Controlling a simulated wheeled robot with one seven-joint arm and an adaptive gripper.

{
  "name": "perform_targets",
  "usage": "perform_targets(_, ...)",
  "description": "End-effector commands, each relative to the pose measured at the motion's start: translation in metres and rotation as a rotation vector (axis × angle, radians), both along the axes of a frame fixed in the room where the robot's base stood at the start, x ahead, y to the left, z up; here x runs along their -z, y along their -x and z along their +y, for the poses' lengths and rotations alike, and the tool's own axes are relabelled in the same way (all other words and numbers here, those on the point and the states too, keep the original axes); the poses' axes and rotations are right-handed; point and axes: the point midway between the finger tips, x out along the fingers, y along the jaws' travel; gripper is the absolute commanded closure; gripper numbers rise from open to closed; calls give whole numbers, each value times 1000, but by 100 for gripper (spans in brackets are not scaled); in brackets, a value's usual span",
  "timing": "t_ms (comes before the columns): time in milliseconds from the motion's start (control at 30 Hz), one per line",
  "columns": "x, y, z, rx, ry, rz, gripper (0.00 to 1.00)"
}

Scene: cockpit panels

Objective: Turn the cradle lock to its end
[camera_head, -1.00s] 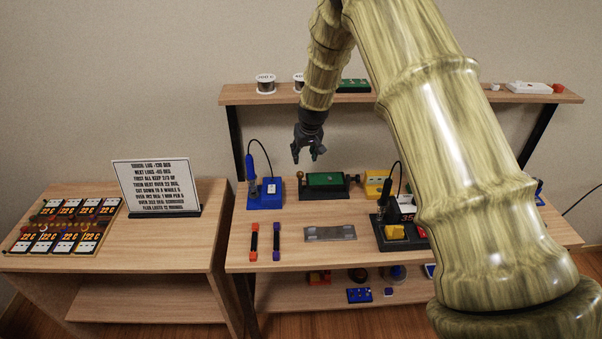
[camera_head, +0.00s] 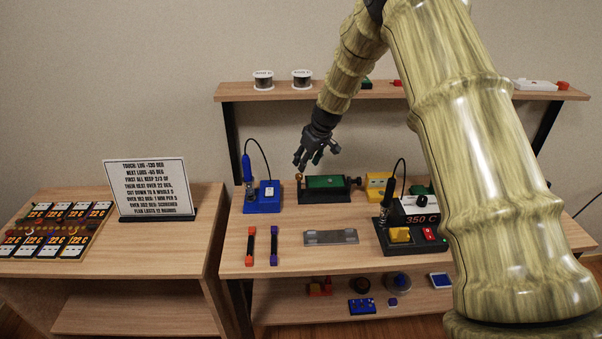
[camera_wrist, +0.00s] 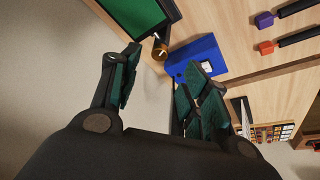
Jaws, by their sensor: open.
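The cradle is a dark frame holding a green board (camera_head: 325,183) at the back of the workbench. A brass knob (camera_head: 299,178), which looks like the cradle lock, sits at its left end. In the wrist view the brass knob (camera_wrist: 160,49) shows beyond and between my fingers, beside the green board (camera_wrist: 139,14). My gripper (camera_head: 317,159) is open and empty, above the left part of the cradle, apart from the knob. It also shows in the wrist view (camera_wrist: 165,72). How far the lock is turned cannot be told.
A blue soldering-iron stand (camera_head: 263,197) with a looping cable is close left of the cradle. A yellow box (camera_head: 377,185) is on its right, and a black station (camera_head: 408,238) stands in front of that. A shelf (camera_head: 300,92) runs behind.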

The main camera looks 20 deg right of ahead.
Motion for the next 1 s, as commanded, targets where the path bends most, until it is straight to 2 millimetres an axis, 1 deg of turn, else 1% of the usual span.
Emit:
perform_targets(300,35,-13,5,1,0,2,54)
perform_targets(533,57,-22,9,1,1,1,54)
perform_targets(767,70,-27,11,1,1,0,54)
perform_targets(1000,72,-28,12,1,0,-1,54)
